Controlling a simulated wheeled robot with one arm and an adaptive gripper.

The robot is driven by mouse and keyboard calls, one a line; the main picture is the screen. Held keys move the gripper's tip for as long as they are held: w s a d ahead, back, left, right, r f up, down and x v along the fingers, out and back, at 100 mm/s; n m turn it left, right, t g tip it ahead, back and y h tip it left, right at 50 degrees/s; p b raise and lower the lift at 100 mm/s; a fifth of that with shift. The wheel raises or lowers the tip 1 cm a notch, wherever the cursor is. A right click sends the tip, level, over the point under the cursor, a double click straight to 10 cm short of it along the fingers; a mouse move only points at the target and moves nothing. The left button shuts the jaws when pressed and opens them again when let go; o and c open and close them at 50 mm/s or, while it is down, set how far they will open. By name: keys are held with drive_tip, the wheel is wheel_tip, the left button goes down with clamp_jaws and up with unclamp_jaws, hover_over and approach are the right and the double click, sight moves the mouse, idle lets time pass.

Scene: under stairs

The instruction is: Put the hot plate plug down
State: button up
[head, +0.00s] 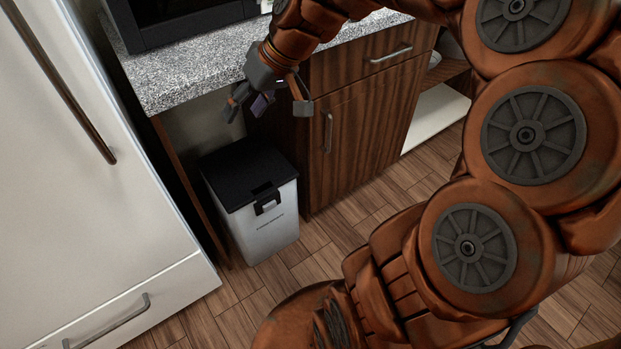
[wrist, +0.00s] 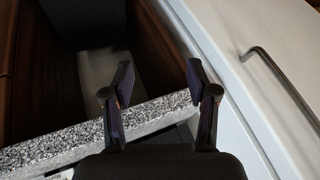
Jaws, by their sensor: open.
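My gripper (head: 268,106) hangs in front of the counter edge, above the bin and beside the wooden cabinet. In the wrist view my gripper (wrist: 160,76) has its two fingers spread apart, with nothing between them. I cannot make out the hot plate plug or its cord in either view. The hot plate itself cannot be identified either.
A speckled counter (head: 190,83) carries a dark appliance (head: 180,22). Under it stands a white bin with a black lid (head: 245,172). A wooden cabinet (head: 365,125) is to its right, a white fridge (head: 75,190) to its left. Wooden floor (head: 340,235) is clear in front.

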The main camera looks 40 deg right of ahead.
drive_tip(key=s+a+f+g+h, duration=0.2)
drive_tip(key=s+a+f+g, duration=0.3)
drive_tip(key=s, duration=0.6)
drive_tip(key=s+f+g+h, duration=0.1)
drive_tip(key=s+f, duration=0.2)
drive_tip(key=s, duration=0.3)
drive_tip(key=s+d+f+m+g+h, duration=0.1)
drive_tip(key=s+f+h, duration=0.1)
drive_tip(key=s, duration=0.5)
drive_tip(key=shift+x, duration=0.8)
